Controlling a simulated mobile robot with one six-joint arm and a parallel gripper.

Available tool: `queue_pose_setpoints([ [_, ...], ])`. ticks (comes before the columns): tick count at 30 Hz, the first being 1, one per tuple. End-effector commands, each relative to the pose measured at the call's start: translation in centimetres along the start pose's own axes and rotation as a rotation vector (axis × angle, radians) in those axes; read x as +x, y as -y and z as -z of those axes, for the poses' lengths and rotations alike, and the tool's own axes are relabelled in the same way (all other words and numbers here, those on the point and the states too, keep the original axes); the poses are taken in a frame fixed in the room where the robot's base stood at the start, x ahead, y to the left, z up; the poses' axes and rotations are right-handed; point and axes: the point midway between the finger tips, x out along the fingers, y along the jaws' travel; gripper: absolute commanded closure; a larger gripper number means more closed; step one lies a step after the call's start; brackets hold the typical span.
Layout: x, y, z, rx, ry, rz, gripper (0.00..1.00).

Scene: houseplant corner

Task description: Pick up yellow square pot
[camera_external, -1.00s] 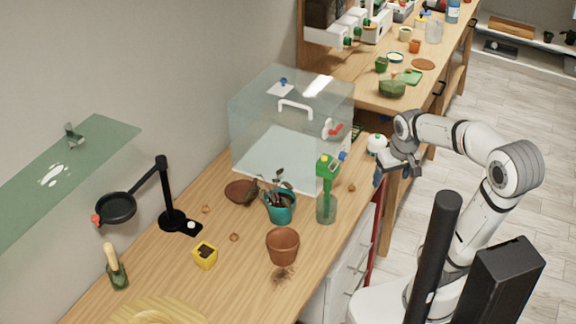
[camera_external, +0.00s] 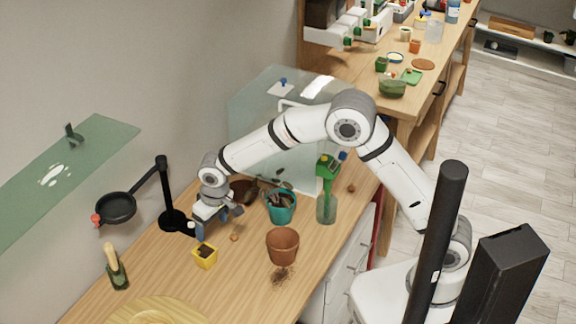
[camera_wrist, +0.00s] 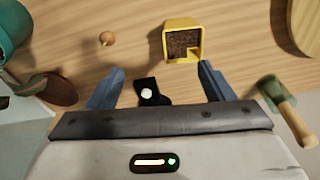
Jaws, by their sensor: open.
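The yellow square pot (camera_external: 205,257), with dark soil inside, stands upright on the wooden bench. In the wrist view the yellow pot (camera_wrist: 184,41) lies beyond the fingertips, toward the right finger. My gripper (camera_external: 216,226) is just behind and above the pot, pointing down, apart from it. In the wrist view my gripper (camera_wrist: 160,80) has its two blue fingers spread wide with nothing held between them.
A black magnifier stand (camera_external: 172,220) is close left of my gripper. A small orange-brown bulb (camera_external: 234,238) lies nearby. Bare wood lies in front of the yellow pot.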

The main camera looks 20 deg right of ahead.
Motion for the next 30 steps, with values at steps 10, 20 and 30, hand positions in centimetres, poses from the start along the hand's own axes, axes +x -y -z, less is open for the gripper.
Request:
queue_pose_setpoints([
  [10,3.7,3.5,-0.5,-0.035,0.019,0.004,0.25],
  [20,7.6,3.4,-0.6,-0.035,0.02,0.003,0.25],
  [30,9.7,3.4,-0.5,-0.035,0.016,0.005,0.25],
])
